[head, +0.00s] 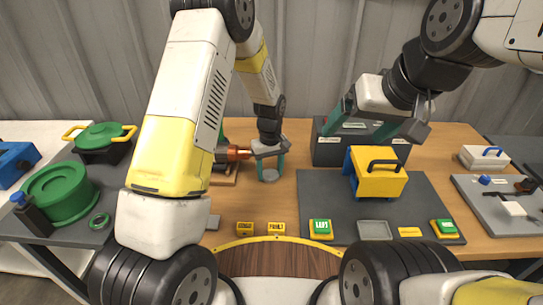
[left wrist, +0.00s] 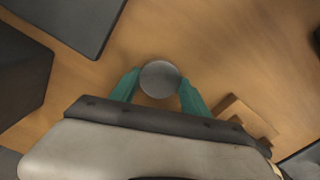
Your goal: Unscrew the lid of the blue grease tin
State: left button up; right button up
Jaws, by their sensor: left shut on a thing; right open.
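My left gripper (head: 269,166) points down at the table with its teal fingers on both sides of a small round grey-topped tin (head: 270,175). In the left wrist view the round grey lid (left wrist: 160,78) sits between the fingertips of the left gripper (left wrist: 159,84), which is shut on it. The tin appears to stand upright on the table; no blue side shows, so I cannot tell its body colour or how far the lid is turned. My right gripper (head: 380,122) is open and empty, in front of the dark grey box and above the yellow case.
A copper-coloured part (head: 238,153) on a wooden base is close left of the left gripper. The yellow case (head: 379,180) stands on a grey mat (head: 432,205) to the right, with a dark grey box (head: 328,152) behind. Bare wood lies around the tin.

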pick_arm(q)
jog(key=o, duration=1.6)
jog(key=shift+c, duration=0.2)
notch_tip(320, 180, up, 12)
notch_tip(320, 180, up, 7)
jog(key=t, duration=0.1)
send_over(270, 174)
jog(key=s+a, duration=0.3)
jog(key=s+a+r+m+t, duration=0.1)
jog(key=s+a+r, duration=0.1)
jog(key=s+r, duration=0.2)
jog(key=s+a+r+m+t+h, duration=0.1)
jog(key=s+a+r+m+t, duration=0.1)
jog(key=s, duration=0.8)
jog(key=s+a+r+m+t+h, duration=0.1)
jog(key=s+a+r+m+t, duration=0.1)
jog(key=s+a+r, duration=0.2)
jog(key=s+r, duration=0.3)
jog(key=shift+s+a, duration=0.2)
jog(key=shift+a, duration=0.05)
